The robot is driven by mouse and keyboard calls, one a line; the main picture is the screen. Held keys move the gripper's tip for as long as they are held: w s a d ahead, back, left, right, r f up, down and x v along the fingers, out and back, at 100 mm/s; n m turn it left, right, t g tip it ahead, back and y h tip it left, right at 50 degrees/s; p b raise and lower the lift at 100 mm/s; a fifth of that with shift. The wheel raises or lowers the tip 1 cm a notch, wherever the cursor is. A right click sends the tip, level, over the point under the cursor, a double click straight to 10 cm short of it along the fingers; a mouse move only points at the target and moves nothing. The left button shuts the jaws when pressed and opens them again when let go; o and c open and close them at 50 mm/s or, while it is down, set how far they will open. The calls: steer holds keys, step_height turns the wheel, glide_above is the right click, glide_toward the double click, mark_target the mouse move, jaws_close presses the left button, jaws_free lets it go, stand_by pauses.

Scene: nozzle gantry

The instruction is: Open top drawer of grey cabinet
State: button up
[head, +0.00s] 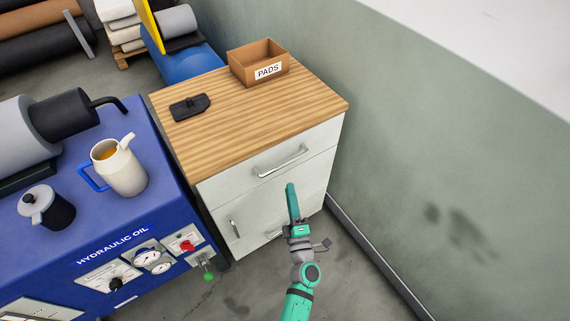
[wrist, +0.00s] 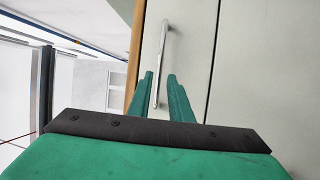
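The grey cabinet (head: 262,195) has pale fronts and a striped wooden top. Its top drawer (head: 235,187) looks closed, flush with the front, and has a silver bar handle (head: 281,162). My gripper (head: 291,187) is in front of the cabinet, just below the handle in the head view. In the wrist view, my green gripper fingers (wrist: 161,76) are apart, with a gap between them. The handle (wrist: 166,38) runs lengthwise into that gap in the picture. I cannot tell whether the fingers reach around the bar, and no grip on it shows.
A box marked PADS (head: 258,66) and a black object (head: 190,106) are on the cabinet top. A blue hydraulic oil unit (head: 140,222) with a jug (head: 121,168) stands close on the left. A green-grey wall (head: 420,150) is on the right. Floor shows in front.

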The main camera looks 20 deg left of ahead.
mark_target(285, 163)
steer(key=x, duration=1.1)
steer(key=shift+w+a, duration=0.1)
steer(key=shift+w, duration=0.05)
jaws_close()
